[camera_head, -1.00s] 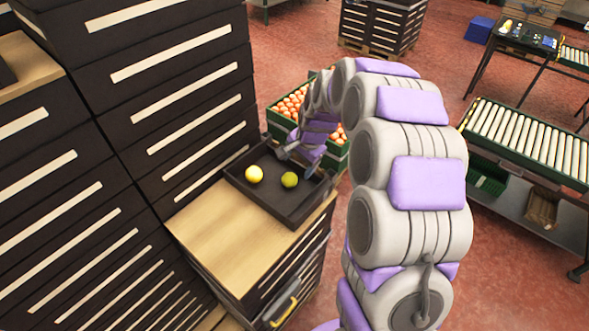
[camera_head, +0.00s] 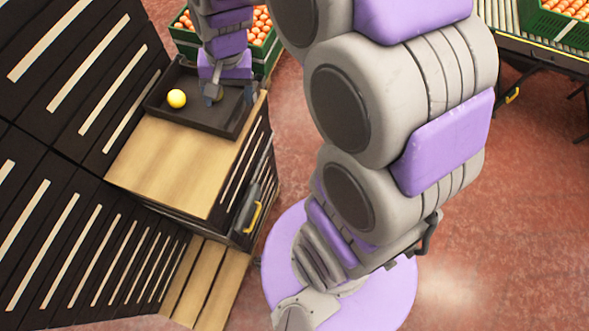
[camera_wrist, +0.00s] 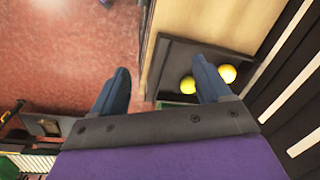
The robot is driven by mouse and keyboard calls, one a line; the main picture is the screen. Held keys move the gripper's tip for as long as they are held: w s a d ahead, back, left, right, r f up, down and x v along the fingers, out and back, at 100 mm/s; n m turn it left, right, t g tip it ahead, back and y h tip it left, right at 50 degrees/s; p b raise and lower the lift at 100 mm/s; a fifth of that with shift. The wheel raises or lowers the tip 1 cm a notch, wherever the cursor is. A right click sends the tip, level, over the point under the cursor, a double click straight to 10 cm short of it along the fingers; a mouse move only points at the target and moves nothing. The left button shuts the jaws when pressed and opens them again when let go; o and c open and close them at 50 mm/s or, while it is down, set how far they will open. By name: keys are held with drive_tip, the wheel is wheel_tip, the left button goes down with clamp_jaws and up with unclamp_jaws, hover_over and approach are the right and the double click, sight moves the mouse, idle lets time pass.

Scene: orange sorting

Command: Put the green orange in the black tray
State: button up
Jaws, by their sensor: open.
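The black tray (camera_head: 165,113) sits on the wooden top of a dark cabinet. A yellow orange (camera_head: 177,98) lies in its left part; the green orange does not show in the head view now, where my gripper (camera_head: 214,97) covers the tray's middle. In the wrist view two round fruits lie in the tray (camera_wrist: 178,53). The one farther from the shelf is likely the green orange (camera_wrist: 187,85), though it looks yellowish there; the yellow orange (camera_wrist: 228,73) is nearer the shelf. My gripper (camera_wrist: 162,82) has its fingers wide apart, with nothing between them; the right finger overlaps the fruits' area.
A tall stack of dark drawers (camera_head: 60,130) stands left of the tray. A green crate of oranges (camera_head: 262,42) stands behind it. The wooden top (camera_head: 175,160) in front of the tray is bare. A roller conveyor (camera_head: 520,45) is at the right.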

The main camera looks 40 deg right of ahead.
drive_tip(key=s+r+n+g+h, duration=0.1)
drive_tip(key=s+n, duration=0.4)
drive_tip(key=s, duration=1.9)
drive_tip(key=shift+d+n+g, duration=0.35)
drive_tip(key=shift+n+g, duration=0.05)
drive_tip(key=shift+g, duration=0.4)
